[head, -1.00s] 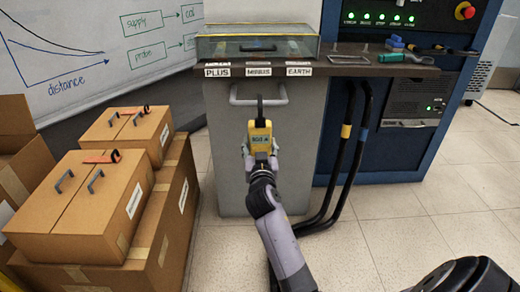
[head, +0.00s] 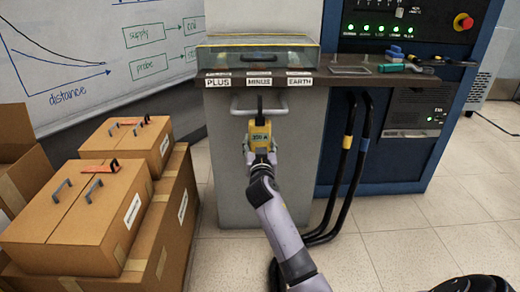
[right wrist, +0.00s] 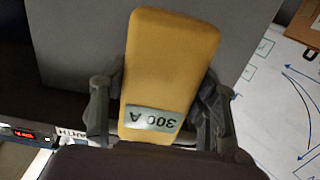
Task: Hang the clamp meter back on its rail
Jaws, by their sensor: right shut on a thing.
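The yellow clamp meter (head: 260,135) is in my right gripper (head: 260,156), upright in the head view. Its label reads 300 A, and a dark narrow part stands up from its top. The pale rail (head: 237,109) is a bar on the front of the grey cabinet, below the shelf. The meter's dark top overlaps the rail in the head view; I cannot tell whether they touch. In the right wrist view the meter (right wrist: 170,65) appears upside down, with the right gripper's fingers (right wrist: 160,112) shut on its two sides. My left gripper is not in view.
The shelf edge (head: 345,83) carries PLUS, MINUS and EARTH labels and juts out above the rail. A clear-lidded case (head: 258,60) stands on it. Black cables (head: 345,170) hang at the right. Cardboard boxes (head: 75,215) are stacked at the left.

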